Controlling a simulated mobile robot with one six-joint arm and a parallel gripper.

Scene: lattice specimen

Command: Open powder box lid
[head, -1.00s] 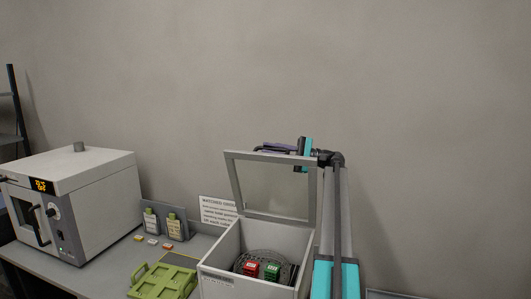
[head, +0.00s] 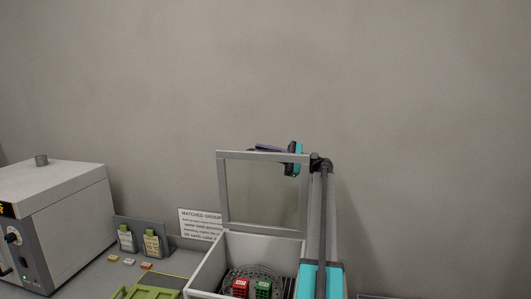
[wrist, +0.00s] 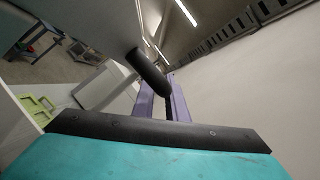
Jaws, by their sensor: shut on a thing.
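The powder box (head: 203,268) is a light grey open-topped box at the bottom centre of the head view. Its grey-framed clear lid (head: 221,190) stands raised, close to upright, at the box's back. My gripper (head: 268,148) is at the lid's top edge, its purple fingers partly hidden behind the frame. In the wrist view the purple fingers (wrist: 165,105) are close together, with a black rounded bar (wrist: 147,70) by them. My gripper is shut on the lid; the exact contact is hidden.
Inside the box, a red block (head: 240,288) and a green block (head: 263,288) sit on a round grid. An oven (head: 60,215) is at far left. The wall is behind.

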